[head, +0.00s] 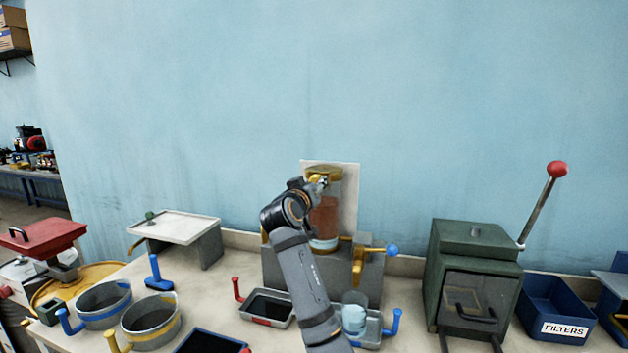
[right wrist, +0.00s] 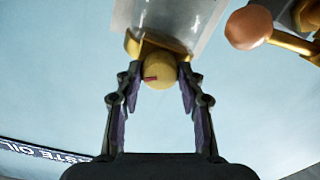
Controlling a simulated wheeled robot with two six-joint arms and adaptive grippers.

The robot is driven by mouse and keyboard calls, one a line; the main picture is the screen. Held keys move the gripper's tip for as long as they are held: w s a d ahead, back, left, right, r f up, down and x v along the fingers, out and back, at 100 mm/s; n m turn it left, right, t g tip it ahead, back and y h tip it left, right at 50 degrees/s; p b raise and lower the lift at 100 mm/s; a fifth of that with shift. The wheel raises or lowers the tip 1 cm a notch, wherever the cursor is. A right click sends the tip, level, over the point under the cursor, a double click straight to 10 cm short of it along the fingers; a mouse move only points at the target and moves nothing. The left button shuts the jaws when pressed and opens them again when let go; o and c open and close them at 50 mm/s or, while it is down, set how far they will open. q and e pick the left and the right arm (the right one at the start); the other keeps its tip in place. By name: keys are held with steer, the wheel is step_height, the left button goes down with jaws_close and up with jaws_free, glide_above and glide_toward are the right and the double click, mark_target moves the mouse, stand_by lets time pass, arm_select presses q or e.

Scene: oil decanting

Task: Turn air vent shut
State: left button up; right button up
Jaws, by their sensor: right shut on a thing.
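The air vent is a round brass knob (right wrist: 160,71) with a small red mark, at the top of the glass oil vessel. My right gripper (right wrist: 158,75) is shut on this knob, with a finger on each side of it. In the head view my right gripper (head: 320,182) is at the brass top of the vessel (head: 325,215), which holds reddish-brown liquid above a paler layer. My arm hides part of the vessel and its stand. My left gripper is not in view.
A brass lever with a blue ball (head: 391,250) sticks out right of the vessel. A glass beaker (head: 354,314) and a tray with a red handle (head: 267,308) stand below. A dark green box (head: 472,265) with a red-knobbed lever is at the right, pots (head: 151,324) at the left.

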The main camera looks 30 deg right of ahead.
steer(key=shift+n+p, duration=4.9)
steer(key=shift+n, duration=1.1)
steer(key=o, duration=1.2)
steer(key=shift+a, duration=0.1)
